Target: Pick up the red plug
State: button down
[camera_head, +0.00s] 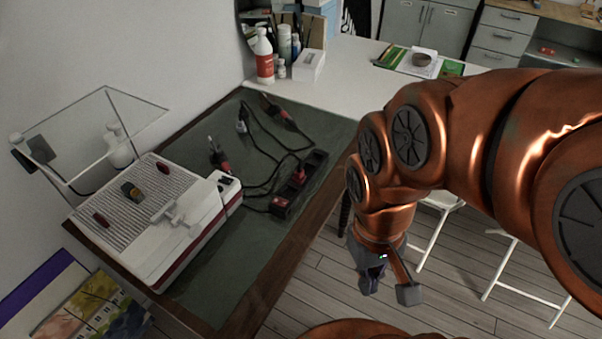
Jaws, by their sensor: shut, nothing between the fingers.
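A small red piece that looks like the red plug (299,175) sits at the black power strip (316,161) on the green mat. It is too small to tell whether it is seated in a socket. My gripper (389,291) hangs to the right of the table, over the wooden floor, well apart from the strip. It is shut and empty.
A white machine (205,212) with a grooved top and clear guard stands left on the green mat (262,262). Black cables and red-handled tools lie beside the strip. Bottles (264,58) stand at the back. White folding chairs (520,292) stand at right.

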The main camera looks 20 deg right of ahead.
aim_at(299, 177)
jog(key=z, duration=0.45)
jog(key=k, duration=0.95)
jog(key=u, duration=0.85)
jog(key=i, duration=0.9)
jog(key=u, duration=0.55)
